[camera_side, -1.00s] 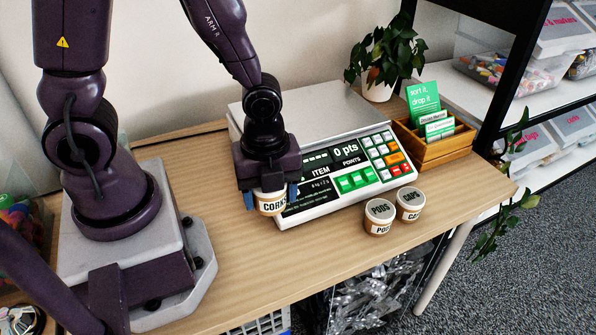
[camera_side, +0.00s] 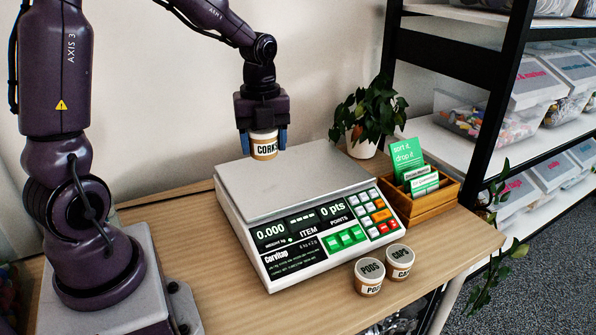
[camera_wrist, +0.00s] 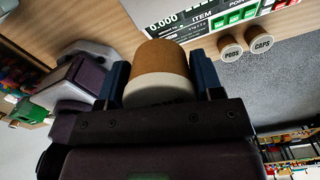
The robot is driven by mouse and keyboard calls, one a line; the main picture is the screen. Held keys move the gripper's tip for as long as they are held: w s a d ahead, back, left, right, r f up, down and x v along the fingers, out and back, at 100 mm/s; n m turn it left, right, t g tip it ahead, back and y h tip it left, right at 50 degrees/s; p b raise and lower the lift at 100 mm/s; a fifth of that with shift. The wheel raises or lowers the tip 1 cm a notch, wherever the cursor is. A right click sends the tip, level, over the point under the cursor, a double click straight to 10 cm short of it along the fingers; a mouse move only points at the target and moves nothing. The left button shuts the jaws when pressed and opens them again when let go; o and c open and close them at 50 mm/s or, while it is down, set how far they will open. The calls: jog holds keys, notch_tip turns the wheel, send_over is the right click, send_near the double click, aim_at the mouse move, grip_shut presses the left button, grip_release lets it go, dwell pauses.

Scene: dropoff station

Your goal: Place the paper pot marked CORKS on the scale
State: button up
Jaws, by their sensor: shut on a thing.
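The scale's display (camera_side: 270,232) reads 0.000. In the wrist view the pot (camera_wrist: 160,65) sits between the two blue fingers, its brown base showing. The scale's front panel (camera_wrist: 205,20) shows at the top there.
A wooden card box (camera_side: 425,203) and a potted plant (camera_side: 368,115) stand right of and behind the scale. The scale plate is bare.

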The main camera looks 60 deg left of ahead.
jog(key=w+a+f, duration=0.3)
jog(key=w+f, duration=0.1)
jog(key=w, duration=0.4)
send_over(307, 181)
jog(key=f, duration=0.5)
jog(key=shift+s+d, duration=0.15)
jog(key=shift+s, duration=0.1)
jog(key=shift+w+f, duration=0.15)
jog(key=shift+f, duration=0.05)
jog(key=shift+w+f, duration=0.1)
jog(key=shift+f, duration=1.5)
jog(key=shift+f, duration=0.1)
jog(key=o, duration=1.1)
jog(key=shift+c, duration=0.2)
